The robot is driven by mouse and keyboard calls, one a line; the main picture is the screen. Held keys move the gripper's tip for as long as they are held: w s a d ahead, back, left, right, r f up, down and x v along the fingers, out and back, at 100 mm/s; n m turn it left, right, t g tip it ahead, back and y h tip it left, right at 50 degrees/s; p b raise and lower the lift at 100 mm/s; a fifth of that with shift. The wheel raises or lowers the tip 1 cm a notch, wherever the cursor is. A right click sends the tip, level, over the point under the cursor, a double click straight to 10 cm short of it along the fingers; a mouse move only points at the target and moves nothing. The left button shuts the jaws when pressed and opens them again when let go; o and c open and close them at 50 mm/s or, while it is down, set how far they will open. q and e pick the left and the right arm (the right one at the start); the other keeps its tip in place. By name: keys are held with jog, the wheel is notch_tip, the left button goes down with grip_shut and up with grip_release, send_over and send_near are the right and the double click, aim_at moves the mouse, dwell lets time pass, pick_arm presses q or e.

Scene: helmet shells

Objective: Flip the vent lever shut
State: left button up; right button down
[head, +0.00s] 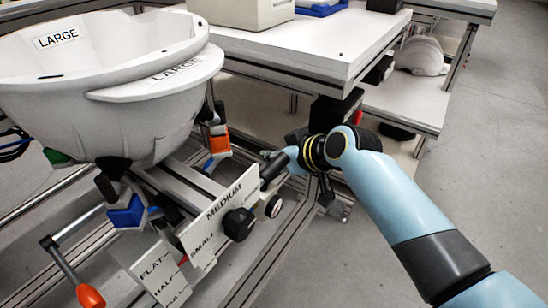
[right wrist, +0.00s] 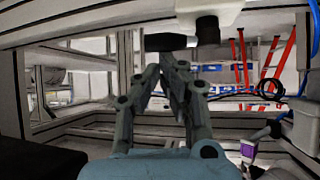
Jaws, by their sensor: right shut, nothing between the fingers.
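A large white helmet shell (head: 105,105) marked LARGE sits upside down on a fixture at the left of the head view. A lever with an orange tip (head: 90,296) stands at the lower left; I cannot tell whether it is the vent lever. My right gripper (head: 266,178) is shut and empty, pointing left beside the fixture rail, above and right of a black knob (head: 239,224). In the right wrist view its fingers (right wrist: 164,62) meet just below a dark bar (right wrist: 166,42); contact is unclear. My left gripper is out of view.
Label plates marked MEDIUM (head: 224,200) and FLAT (head: 157,262) stand along the fixture. A white-topped table (head: 310,45) is behind, with a shelf holding a white shell (head: 420,56). A white block (right wrist: 208,10) overhangs the fingers. Floor at right is clear.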

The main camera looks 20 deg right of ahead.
dwell(0.3)
jog(key=shift+s+r+m+h+p, duration=0.15)
jog(key=shift+m+h+p, duration=0.2)
jog(key=shift+p, duration=0.25)
jog(key=shift+d+m+p, duration=0.1)
jog(key=shift+m+p, duration=0.15)
jog(key=shift+p, duration=0.05)
